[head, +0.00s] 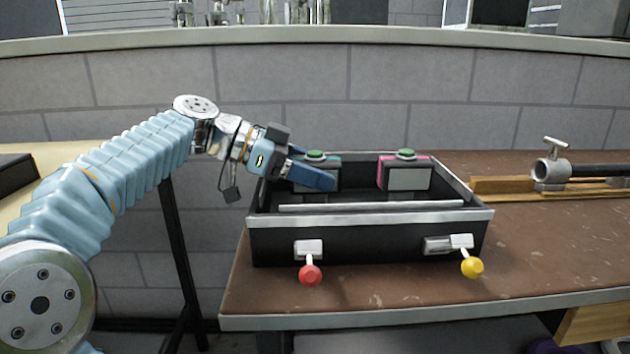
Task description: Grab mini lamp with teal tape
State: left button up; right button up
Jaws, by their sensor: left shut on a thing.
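The mini lamp with teal tape (331,165) is a small dark box with a green knob on top and a teal edge. It is at the left inside the black case (370,236), near its back wall. My left gripper (318,178) reaches in over the case's left wall and is shut on this lamp; its fingers hide part of the lamp's front. A second lamp with pink tape (404,173) stands upright at the right in the case, with a pale front panel and a green knob. My right gripper is not in view.
The case stands on a brown worktable (540,250). Red (310,275) and yellow (472,267) knobs stick out from its front. A metal clamp on a pipe (551,170) lies at the right on wooden bars. The table right of the case is mostly free.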

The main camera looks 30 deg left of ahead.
pick_arm(q)
jog(key=shift+c, duration=1.1)
jog(key=shift+r, duration=0.1)
